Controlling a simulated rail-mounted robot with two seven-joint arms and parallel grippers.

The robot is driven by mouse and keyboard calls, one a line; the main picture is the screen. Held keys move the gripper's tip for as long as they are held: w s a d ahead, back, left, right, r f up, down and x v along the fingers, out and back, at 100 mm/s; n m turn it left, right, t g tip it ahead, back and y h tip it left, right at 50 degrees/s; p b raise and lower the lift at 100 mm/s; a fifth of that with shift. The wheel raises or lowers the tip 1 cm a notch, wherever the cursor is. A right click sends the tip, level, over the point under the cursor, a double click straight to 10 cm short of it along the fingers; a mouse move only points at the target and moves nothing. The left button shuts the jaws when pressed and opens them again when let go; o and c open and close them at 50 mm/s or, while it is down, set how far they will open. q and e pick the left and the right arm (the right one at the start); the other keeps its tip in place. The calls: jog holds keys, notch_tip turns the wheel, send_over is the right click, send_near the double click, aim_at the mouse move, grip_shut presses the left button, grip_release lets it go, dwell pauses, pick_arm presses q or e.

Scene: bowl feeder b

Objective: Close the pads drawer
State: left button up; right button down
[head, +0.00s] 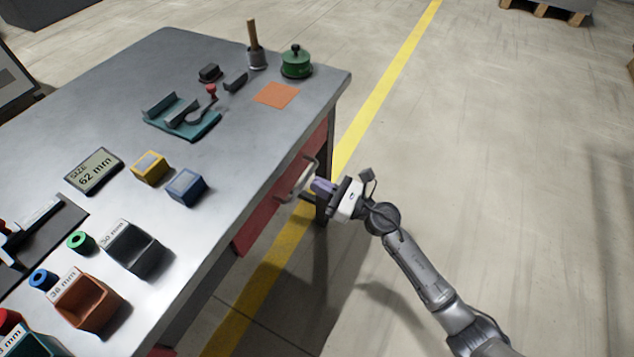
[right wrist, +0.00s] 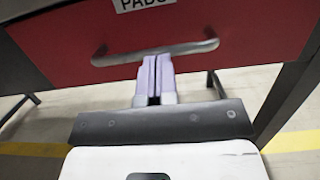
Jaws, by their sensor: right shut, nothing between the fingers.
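The pads drawer (right wrist: 230,25) has a red front with a label reading PADS and a bar handle (right wrist: 200,47). In the head view the drawer (head: 262,215) is at the table's right side, with its handle (head: 297,178) facing the aisle. My right gripper (head: 312,190) is at the handle; in the right wrist view its purple fingers (right wrist: 155,75) are shut with nothing between them, and their tips are close to the handle and the drawer front. I cannot tell whether they touch. How far the drawer stands out is hard to judge. My left gripper is not in view.
The grey table (head: 215,215) carries several bins, a yellow block (head: 150,167), a blue block (head: 187,187), a size display (head: 94,171), a teal fixture (head: 182,122) and a green pot (head: 296,63). A table leg (head: 327,160) stands near the gripper.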

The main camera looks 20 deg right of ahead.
jog(key=p+v, duration=0.1)
jog(key=v, duration=1.2)
jog(key=shift+r, duration=0.15)
